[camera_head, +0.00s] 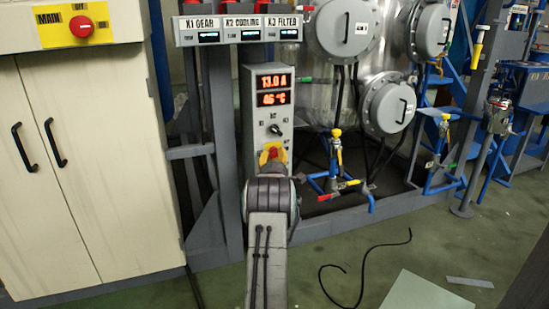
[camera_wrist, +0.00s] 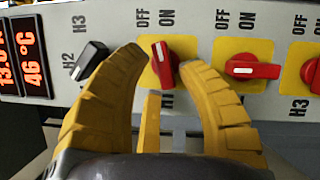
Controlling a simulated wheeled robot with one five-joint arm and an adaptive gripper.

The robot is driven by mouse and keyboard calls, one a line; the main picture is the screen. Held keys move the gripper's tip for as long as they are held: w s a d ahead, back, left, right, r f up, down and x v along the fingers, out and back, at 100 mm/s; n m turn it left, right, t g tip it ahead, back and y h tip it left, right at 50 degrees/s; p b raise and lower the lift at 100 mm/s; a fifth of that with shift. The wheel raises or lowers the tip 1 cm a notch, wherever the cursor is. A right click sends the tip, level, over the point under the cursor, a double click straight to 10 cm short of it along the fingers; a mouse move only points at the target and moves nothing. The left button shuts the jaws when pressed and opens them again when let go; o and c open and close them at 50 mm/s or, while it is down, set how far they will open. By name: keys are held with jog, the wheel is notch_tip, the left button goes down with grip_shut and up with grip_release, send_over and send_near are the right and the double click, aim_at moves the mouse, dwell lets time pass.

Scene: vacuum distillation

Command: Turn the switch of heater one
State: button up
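The heater-one switch is a red knob (camera_wrist: 163,63) on a yellow plate with OFF and ON above it. In the wrist view it stands nearly upright and slightly tilted, and the label under it is partly hidden. My gripper (camera_wrist: 166,66) has its yellow curved fingers apart, one on each side of this knob, with small gaps visible. In the head view my gripper (camera_head: 272,153) is at the lower front of the grey control box (camera_head: 255,115), and the other switches there are hidden behind my arm.
To the right in the wrist view are another red switch (camera_wrist: 252,70), lying sideways, and a third (camera_wrist: 312,75) cut off by the edge. A black selector knob (camera_wrist: 92,55) and a red display (camera_wrist: 36,62) are on the left. A cable (camera_head: 360,265) lies on the floor.

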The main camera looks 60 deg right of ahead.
jog(key=shift+x, duration=1)
grip_shut()
